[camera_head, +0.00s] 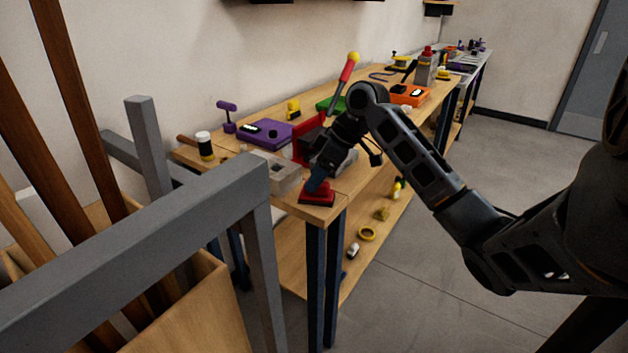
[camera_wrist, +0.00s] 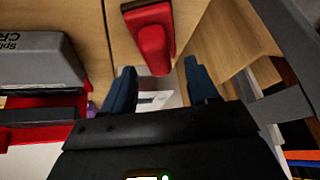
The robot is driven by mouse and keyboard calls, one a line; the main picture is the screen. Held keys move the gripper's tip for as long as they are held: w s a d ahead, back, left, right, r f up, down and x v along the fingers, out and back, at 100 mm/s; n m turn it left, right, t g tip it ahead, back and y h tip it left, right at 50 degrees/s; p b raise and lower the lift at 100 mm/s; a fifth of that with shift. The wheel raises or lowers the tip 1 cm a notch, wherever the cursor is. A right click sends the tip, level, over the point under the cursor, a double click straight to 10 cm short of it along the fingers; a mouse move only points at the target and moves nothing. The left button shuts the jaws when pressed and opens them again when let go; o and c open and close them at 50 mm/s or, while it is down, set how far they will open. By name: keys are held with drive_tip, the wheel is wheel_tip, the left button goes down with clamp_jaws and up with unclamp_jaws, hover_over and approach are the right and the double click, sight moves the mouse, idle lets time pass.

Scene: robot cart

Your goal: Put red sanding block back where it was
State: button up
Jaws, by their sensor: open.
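The red sanding block (camera_head: 317,196) sits on the front corner of the wooden workbench (camera_head: 330,213), close to the edge. My gripper (camera_head: 318,181) is just above it, with blue fingers tilted down toward it. In the wrist view the block (camera_wrist: 152,42) shows a bright red rounded top over a darker base. My gripper (camera_wrist: 158,68) is open there, with one finger to each side. The block's near end lies around the line between the fingertips, with gaps on both sides. I see no finger touching it.
A grey box (camera_head: 283,176) stands left of the block, and a red vise-like tool (camera_head: 308,135) stands behind it. A purple device (camera_head: 265,135) and a white jar (camera_head: 204,146) are further left. A grey rack frame (camera_head: 150,235) stands at front left.

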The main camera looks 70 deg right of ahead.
drive_tip(key=v, duration=1)
drive_tip(key=shift+b, duration=0.35)
